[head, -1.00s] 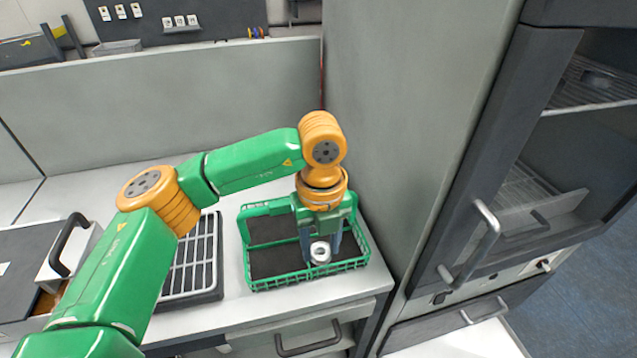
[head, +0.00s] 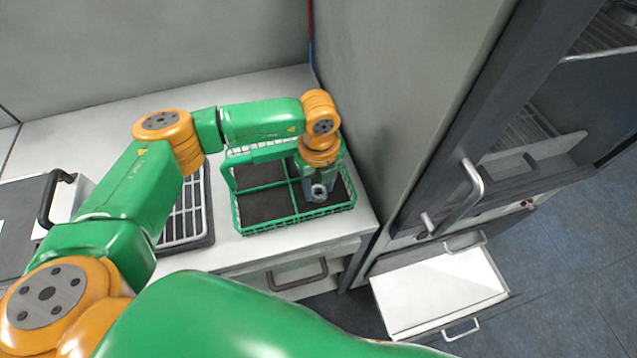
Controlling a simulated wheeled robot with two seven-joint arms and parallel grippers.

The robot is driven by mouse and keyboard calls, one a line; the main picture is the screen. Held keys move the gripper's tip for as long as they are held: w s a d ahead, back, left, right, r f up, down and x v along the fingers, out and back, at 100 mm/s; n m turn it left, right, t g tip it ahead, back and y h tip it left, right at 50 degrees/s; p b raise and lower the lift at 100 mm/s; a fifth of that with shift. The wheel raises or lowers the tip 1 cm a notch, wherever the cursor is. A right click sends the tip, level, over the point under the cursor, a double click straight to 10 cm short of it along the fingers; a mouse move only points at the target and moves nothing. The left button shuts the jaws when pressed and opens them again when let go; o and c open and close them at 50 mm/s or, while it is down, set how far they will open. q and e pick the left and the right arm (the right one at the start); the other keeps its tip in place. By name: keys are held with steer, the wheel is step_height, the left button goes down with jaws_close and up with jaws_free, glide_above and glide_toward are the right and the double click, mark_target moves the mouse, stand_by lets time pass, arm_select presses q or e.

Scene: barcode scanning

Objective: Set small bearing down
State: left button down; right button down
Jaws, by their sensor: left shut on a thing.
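The small bearing (head: 319,192), a light metal ring, is between the fingers of my left gripper (head: 320,186). The gripper points down and is shut on it. Both are over the front right compartment of the green basket (head: 285,224), which has dark padding and green dividers. I cannot tell whether the bearing touches the padding. My right gripper is not in view.
A dark tray with a white grid (head: 187,212) lies left of the basket on the white counter. A grey cabinet wall stands close on the right of the counter. An open drawer (head: 440,290) juts out at the lower right.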

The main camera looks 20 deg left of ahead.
mark_target(318, 192)
arm_select(q)
steer(key=shift+s+f, duration=0.1)
steer(key=shift+f, duration=0.05)
steer(key=c, duration=0.6)
jaws_free()
steer(key=shift+s, duration=0.1)
steer(key=shift+o, duration=1.2)
steer(key=shift+r, duration=0.4)
step_height(318, 192, up, 12)
steer(key=b, duration=0.3)
steer(key=shift+f, duration=0.15)
